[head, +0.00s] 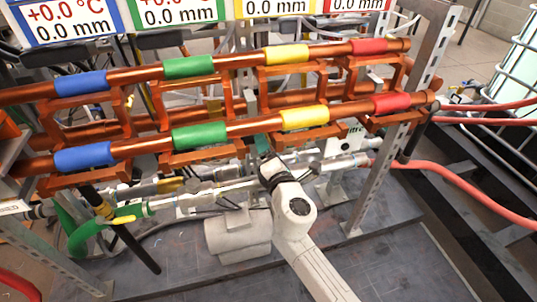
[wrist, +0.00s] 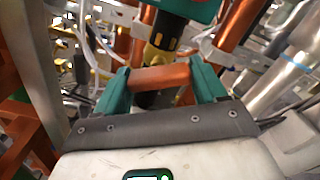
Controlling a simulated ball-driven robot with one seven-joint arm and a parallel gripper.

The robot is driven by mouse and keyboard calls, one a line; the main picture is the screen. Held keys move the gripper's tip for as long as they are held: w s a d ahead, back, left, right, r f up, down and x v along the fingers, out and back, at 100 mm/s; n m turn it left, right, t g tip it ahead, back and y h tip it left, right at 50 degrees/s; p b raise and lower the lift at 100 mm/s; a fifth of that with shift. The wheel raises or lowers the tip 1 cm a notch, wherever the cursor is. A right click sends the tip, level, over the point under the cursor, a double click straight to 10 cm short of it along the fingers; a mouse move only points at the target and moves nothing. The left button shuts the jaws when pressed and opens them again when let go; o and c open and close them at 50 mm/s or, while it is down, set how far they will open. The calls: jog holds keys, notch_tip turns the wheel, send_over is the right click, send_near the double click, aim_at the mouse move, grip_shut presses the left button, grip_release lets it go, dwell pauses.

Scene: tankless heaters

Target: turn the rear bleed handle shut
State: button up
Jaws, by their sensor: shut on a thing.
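My gripper (wrist: 161,80) has two teal fingers in the wrist view, one on each side of a short copper-coloured bar (wrist: 160,77). It is shut on this bar. I cannot tell if the bar is the rear bleed handle. A dark part lies just below the bar, and a yellow and black fitting (wrist: 165,37) under a teal body sits just beyond. In the head view my gripper (head: 270,160) reaches under the front copper pipe (head: 245,126), between its green and yellow bands. Its fingertips and what they hold are mostly hidden there.
A second copper pipe (head: 225,64) runs behind the front one. Metal posts (head: 378,182) frame the rack. A dark lever (head: 130,245) slopes down at lower left. Red hoses (head: 460,185) run at right.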

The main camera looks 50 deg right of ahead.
jog(key=m+b, duration=0.2)
jog(key=m, duration=0.3)
dwell(0.5)
jog(key=o, duration=0.7)
jog(key=b+v, duration=0.1)
jog(key=v, duration=1)
jog(key=shift+b, duration=0.4)
jog(key=shift+d, duration=0.1)
